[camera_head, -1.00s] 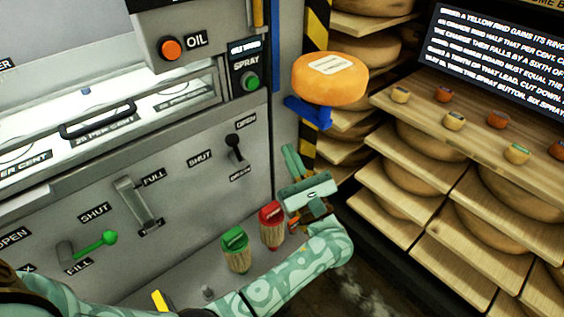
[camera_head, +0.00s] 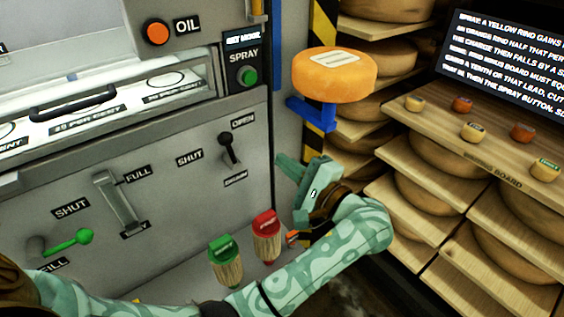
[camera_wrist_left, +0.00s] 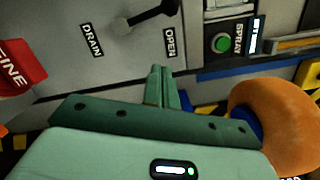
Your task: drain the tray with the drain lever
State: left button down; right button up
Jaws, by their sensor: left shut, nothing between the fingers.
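The drain lever (camera_head: 228,152) is a small black handle on the grey machine front, between the OPEN label (camera_head: 243,121) and the DRAIN label (camera_head: 236,179), with SHUT to its left. It also shows in the left wrist view (camera_wrist_left: 150,15), beyond the fingers. My left gripper (camera_head: 280,165) is shut and empty, to the right of the lever and apart from it. Its closed fingers (camera_wrist_left: 163,75) point toward the panel in the left wrist view. The tray (camera_head: 110,110) with its black handle sits in the machine above the panel. My right gripper does not show.
A green lever (camera_head: 75,241) and a grey slotted lever (camera_head: 118,200) are on the panel. Green and red brushes (camera_head: 225,260) stand below. An orange cheese wheel (camera_head: 333,75) rests on a blue bracket right of my gripper. Shelves of cheese stand at the right.

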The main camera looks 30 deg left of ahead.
aim_at(228, 150)
pick_arm(q)
jog(key=s+a+r, duration=0.1)
jog(key=a+r, duration=0.1)
jog(key=a, duration=0.7)
jog(key=shift+b, duration=0.35)
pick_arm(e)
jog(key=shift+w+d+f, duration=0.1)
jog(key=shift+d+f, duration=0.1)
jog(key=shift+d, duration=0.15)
pick_arm(q)
jog(key=shift+s, duration=0.1)
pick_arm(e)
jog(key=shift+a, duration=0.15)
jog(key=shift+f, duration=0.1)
